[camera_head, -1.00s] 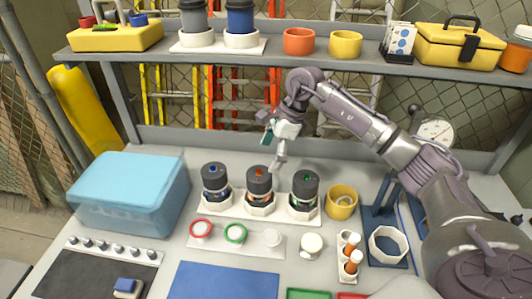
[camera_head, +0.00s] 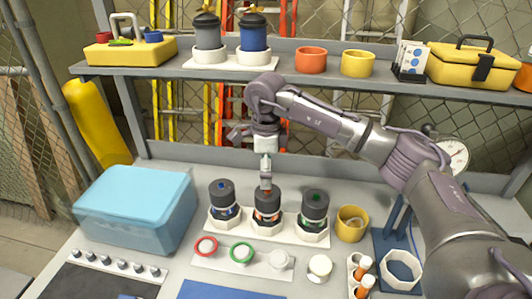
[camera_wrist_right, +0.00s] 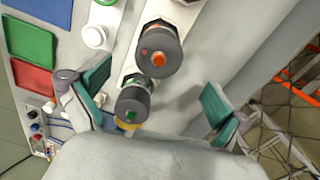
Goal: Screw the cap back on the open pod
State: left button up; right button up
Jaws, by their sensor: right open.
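Three dark-topped pods stand in a row in a white holder (camera_head: 244,229): one with a blue button (camera_head: 222,196), one with an orange-red button (camera_head: 267,208), one with a green button (camera_head: 314,204). My right gripper (camera_head: 266,183) points down just above the orange-red pod and hides part of its top. In the right wrist view, its teal-padded fingers (camera_wrist_right: 155,92) are spread and empty, with the orange pod (camera_wrist_right: 158,52) and green pod (camera_wrist_right: 132,103) beneath. I cannot tell which pod is open. My left gripper is out of view.
A white strip (camera_head: 262,259) in front holds a red ring (camera_head: 206,246), a green ring (camera_head: 241,252) and a white disc (camera_head: 279,260). A white round piece (camera_head: 319,267) stands beside it. A blue bin (camera_head: 135,208) is left; a yellow cup (camera_head: 352,223) is right. The shelf (camera_head: 300,84) runs behind.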

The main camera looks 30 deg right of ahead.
aim_at(266, 192)
notch_tip(266, 192, down, 8)
jog(key=shift+r+p, duration=0.1)
jog(key=shift+p, duration=0.7)
jog(key=c, duration=1.1)
jog(key=shift+o, duration=0.2)
jog(key=m, duration=0.5)
jog(key=shift+p, duration=0.3)
jog(key=m, duration=0.4)
jog(key=m+p, duration=0.1)
jog(key=m, duration=0.4)
jog(key=shift+p, duration=0.3)
jog(key=m, duration=0.3)
jog(key=shift+s+a, duration=0.1)
